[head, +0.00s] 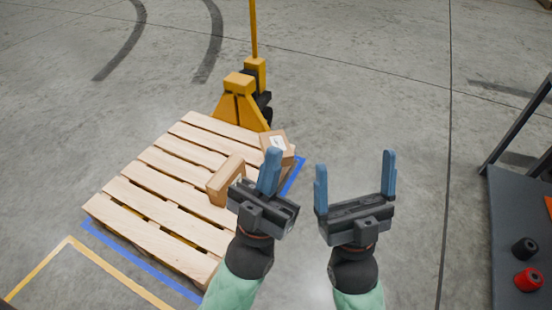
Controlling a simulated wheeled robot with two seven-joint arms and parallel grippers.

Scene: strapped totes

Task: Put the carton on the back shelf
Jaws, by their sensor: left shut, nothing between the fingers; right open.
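Two brown cartons are on the wooden pallet (150,205). One long carton (225,178) lies near the pallet's right side, just left of my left gripper. A second carton (278,146) with a white label is at the far right corner, partly hidden behind my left gripper's fingers. My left gripper (271,155) is shut and empty, in front of the cartons in the picture; I cannot tell whether it touches either. My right gripper (355,162) is open and empty, over bare floor right of the pallet. No back shelf can be made out.
A yellow pallet jack (240,100) stands at the pallet's far end. Blue and yellow tape lines mark the floor. At the right edge is a dark grey surface (507,230) with a black spool (525,248) and a red one (528,279). The floor between is clear.

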